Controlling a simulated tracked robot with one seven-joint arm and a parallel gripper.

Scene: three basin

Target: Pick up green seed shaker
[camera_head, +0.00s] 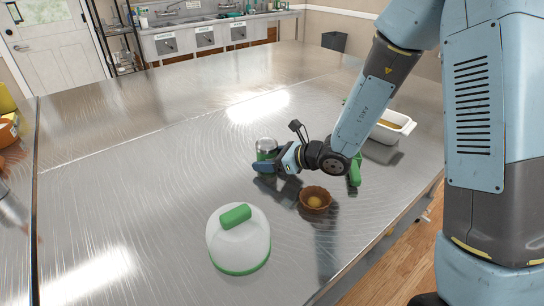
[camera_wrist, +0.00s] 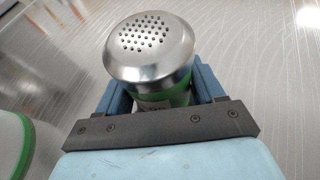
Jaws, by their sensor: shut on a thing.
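The green seed shaker (camera_head: 266,147) is on or just above the metal table, near the middle of the head view. In the wrist view the shaker (camera_wrist: 150,48) shows its perforated silver metal lid and part of its green body with a small label. My gripper (camera_head: 265,163) is shut on the shaker, with one blue finger on each side of its body. In the wrist view the gripper (camera_wrist: 158,100) hides the lower part of the shaker. I cannot tell whether its base touches the table.
A white container with a green handle (camera_head: 247,243) stands in front. A brown bowl (camera_head: 315,200) with something yellowish inside is right of it. A green object (camera_head: 355,170) and a white tray (camera_head: 390,128) lie to the right.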

